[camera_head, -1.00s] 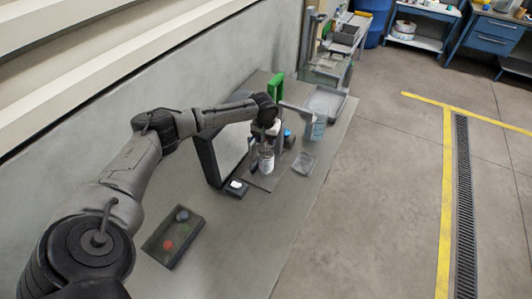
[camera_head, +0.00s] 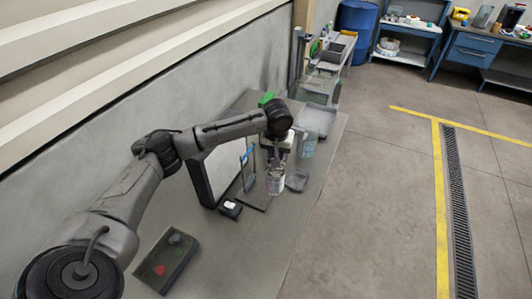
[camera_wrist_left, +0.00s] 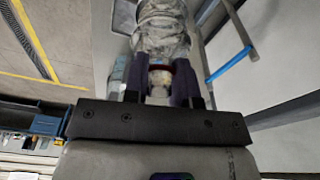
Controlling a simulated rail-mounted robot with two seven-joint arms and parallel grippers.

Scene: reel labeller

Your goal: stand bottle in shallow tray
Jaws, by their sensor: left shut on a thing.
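My left gripper (camera_head: 276,160) is shut on a pale bottle (camera_head: 276,182) with a printed label, which hangs below the fingers over the bench. In the left wrist view the bottle (camera_wrist_left: 162,28) extends away from the fingers (camera_wrist_left: 160,88), with a red and white band by its neck. A small shallow grey tray (camera_head: 298,182) lies on the bench just right of the bottle. A larger pale shallow tray (camera_head: 318,121) sits farther back near the bench's right edge. I cannot tell whether the bottle touches anything below. My right gripper is not in view.
A clear container (camera_head: 307,146) stands behind the small tray. A dark-framed panel (camera_head: 222,172) and a blue-tipped upright (camera_head: 247,155) stand left of the bottle. A dark box (camera_head: 168,262) with coloured pieces lies at the front. The front bench surface is largely clear.

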